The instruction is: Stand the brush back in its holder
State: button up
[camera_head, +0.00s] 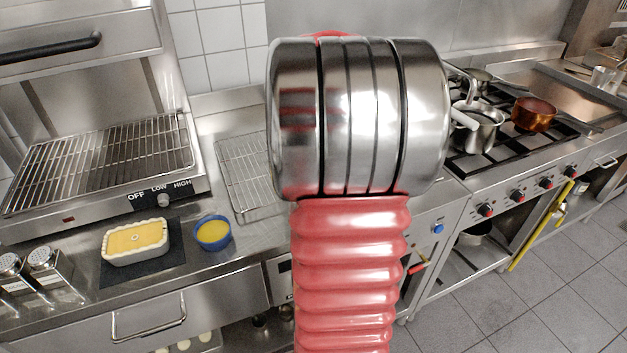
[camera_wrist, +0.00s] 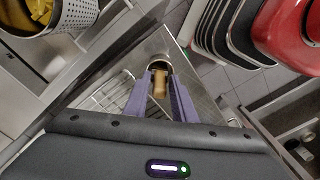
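In the wrist view, the two purple fingers of my gripper (camera_wrist: 160,82) reach down on either side of a short piece of light brown wood, which looks like the handle of the brush (camera_wrist: 159,89). The wood fills the gap between the fingertips, so my gripper looks shut on it. The rest of the brush is hidden. Just past the fingertips is a round metal opening with a dark inside, which looks like the holder (camera_wrist: 153,59). Whether the brush is in it or above it I cannot tell. My arm covers gripper, brush and holder in the head view.
A white dish of yellow food (camera_head: 135,243) on a dark mat and a blue bowl of yellow liquid (camera_head: 213,235) stand on the steel counter. A wire rack (camera_head: 236,180) lies beside my arm. A stove with pots (camera_head: 478,130) is right. A perforated container (camera_wrist: 72,14) shows in the wrist view.

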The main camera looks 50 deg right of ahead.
jog(key=shift+o, duration=1.4)
jog(key=shift+r, duration=0.15)
notch_tip(320, 180, up, 14)
jog(key=shift+f, duration=0.25)
dwell(0.7)
